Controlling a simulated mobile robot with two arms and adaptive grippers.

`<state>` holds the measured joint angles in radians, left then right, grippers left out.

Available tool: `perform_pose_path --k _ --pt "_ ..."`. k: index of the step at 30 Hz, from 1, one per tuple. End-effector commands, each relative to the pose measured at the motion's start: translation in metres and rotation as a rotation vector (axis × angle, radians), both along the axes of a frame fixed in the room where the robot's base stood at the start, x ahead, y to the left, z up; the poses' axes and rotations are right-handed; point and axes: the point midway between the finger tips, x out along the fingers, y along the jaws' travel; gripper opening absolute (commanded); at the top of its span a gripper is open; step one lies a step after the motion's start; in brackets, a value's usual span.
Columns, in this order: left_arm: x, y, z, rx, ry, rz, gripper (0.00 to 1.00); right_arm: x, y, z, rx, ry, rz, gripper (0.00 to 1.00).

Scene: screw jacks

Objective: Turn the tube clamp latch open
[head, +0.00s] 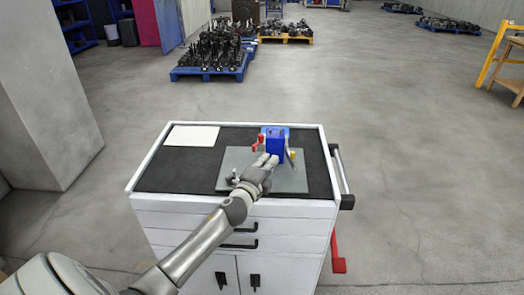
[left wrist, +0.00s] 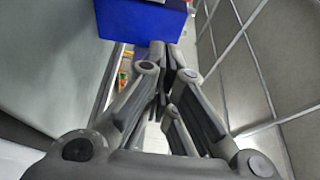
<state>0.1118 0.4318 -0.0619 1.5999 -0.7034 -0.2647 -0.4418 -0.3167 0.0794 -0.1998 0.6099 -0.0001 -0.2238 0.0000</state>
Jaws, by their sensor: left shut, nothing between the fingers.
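A blue block-shaped fixture (head: 275,143) stands on a grey plate (head: 292,180) on top of the cart. A red part (head: 258,141) is at its left side, and a small brass-coloured part (head: 292,156) is at its right. I cannot make out which part is the clamp latch. My left gripper (head: 268,161) is in front of the fixture and overlaps its lower part. In the left wrist view its fingers (left wrist: 165,58) are together with nothing between them, close to the blue fixture (left wrist: 142,20). Whether they touch it is unclear. My right gripper is not in view.
The white cart (head: 235,208) has a black top mat (head: 165,172) with a white sheet (head: 193,136) at the back left. A small metal piece (head: 234,178) is at the plate's left front. A pillar (head: 45,100) stands left. Pallets of dark parts (head: 212,52) are far behind.

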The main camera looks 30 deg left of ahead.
Motion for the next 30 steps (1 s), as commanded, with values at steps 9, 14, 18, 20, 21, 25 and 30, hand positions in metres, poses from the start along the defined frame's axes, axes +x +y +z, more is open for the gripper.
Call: perform_pose_path --k 9,14,18,20,21,25,30 --pt "0.029 0.027 0.001 0.003 0.002 0.002 0.0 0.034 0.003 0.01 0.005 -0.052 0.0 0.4" --pt "0.03 0.041 0.001 0.001 0.0 0.0 0.0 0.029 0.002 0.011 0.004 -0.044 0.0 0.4" --pt "0.03 0.045 0.0 0.0 0.0 0.0 0.0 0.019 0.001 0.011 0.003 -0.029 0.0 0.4" --pt "0.03 0.045 0.0 0.0 0.0 0.0 0.0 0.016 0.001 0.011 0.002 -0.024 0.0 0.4" --pt "0.03 0.045 0.0 0.0 0.0 0.0 0.0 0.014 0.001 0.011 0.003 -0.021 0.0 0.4" --pt "0.03 0.045 0.0 0.0 0.0 0.0 0.0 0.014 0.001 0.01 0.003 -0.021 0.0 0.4" --pt "0.024 0.054 0.0 0.003 0.001 0.0 0.0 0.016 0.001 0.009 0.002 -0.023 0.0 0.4"
